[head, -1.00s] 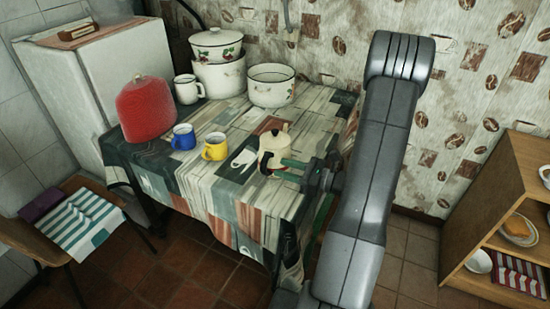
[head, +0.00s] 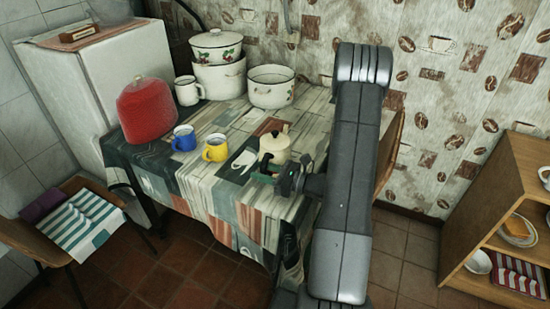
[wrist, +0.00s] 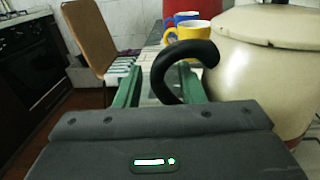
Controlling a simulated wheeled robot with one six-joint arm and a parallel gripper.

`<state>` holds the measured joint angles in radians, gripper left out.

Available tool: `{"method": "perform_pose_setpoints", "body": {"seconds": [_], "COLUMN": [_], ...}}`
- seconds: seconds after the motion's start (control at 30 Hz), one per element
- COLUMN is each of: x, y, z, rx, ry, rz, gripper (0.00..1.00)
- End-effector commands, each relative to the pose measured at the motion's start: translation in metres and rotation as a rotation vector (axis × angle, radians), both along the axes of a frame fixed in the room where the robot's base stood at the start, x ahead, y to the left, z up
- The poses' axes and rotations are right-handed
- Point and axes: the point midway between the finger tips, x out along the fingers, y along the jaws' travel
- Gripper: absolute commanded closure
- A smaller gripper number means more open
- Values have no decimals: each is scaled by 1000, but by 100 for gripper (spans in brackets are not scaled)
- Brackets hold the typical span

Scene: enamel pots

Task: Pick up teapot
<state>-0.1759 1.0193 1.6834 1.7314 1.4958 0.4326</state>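The cream teapot (head: 276,147) with a round lid knob stands upright near the right front of the table. In the wrist view the teapot body (wrist: 265,70) fills the right side, close to my gripper. Its black curved handle (wrist: 168,62) shows between the two green fingers. My gripper (head: 266,170) is at the teapot's near side, low over the table. In the wrist view my gripper (wrist: 160,85) is open, with a gap between its fingers. Whether either finger touches the handle I cannot tell. The spout is hidden in both current views.
A yellow mug (head: 215,150) and a blue mug (head: 184,140) stand left of the teapot. A red cover (head: 147,110), a white mug (head: 187,91) and white enamel pots (head: 271,88) stand farther back. A chair (head: 60,225) is left of the table.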

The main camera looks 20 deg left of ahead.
Motion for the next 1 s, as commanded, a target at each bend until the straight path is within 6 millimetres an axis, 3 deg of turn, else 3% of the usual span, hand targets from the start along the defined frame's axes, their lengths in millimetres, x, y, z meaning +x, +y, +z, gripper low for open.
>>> {"method": "perform_pose_setpoints", "body": {"seconds": [0.17,0.37,1.0], "x": [0,0,0], "y": [0,0,0], "z": [0,0,-1], "rx": [0,0,-1], "ry": [0,0,3], "rz": [-1,-1,0], "gripper": [64,100,100]}}
